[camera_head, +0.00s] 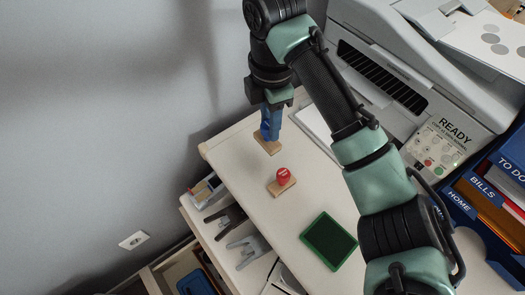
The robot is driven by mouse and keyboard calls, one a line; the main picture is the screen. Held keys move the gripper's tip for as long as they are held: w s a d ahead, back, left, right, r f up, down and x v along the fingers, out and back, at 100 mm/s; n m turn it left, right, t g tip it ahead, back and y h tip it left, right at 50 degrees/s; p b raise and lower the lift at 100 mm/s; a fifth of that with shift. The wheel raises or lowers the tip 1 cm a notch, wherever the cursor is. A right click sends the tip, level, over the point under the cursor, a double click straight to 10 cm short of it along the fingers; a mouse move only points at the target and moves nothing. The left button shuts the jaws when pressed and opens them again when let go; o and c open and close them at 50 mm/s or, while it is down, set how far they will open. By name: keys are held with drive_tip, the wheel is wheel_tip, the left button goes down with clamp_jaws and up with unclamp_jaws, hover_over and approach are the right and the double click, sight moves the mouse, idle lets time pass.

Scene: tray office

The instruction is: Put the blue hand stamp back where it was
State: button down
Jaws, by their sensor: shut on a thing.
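The blue hand stamp (271,122) is near the top left of the cabinet top (313,196), at or just above a small wooden block (269,146). My gripper (270,106) is shut on the stamp from above, and its fingers hide the stamp's upper part. I cannot tell whether the stamp touches the block. A red hand stamp (283,175) sits upright on a second wooden block (279,188), below and to the right of the blue one.
A dark green pad (328,241) lies on the cabinet top. A printer (425,110) stands at the upper right, beside a blue file holder (500,190). An open drawer (205,232) at the left holds staplers. My arm spans the right side.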

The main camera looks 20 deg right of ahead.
sight(269, 145)
wheel_tip(269, 145, down, 8)
drive_tip(key=shift+r+b, duration=0.1)
drive_tip(key=shift+b, duration=0.4)
drive_tip(key=shift+f, duration=0.25)
drive_tip(key=c, duration=0.6)
unclamp_jaws()
drive_tip(key=shift+o, duration=0.2)
wheel_tip(269, 145, up, 12)
drive_tip(key=p, duration=0.3)
drive_tip(key=shift+r+p, duration=0.25)
drive_tip(key=shift+p, duration=0.05)
drive_tip(key=shift+s+f, duration=0.1)
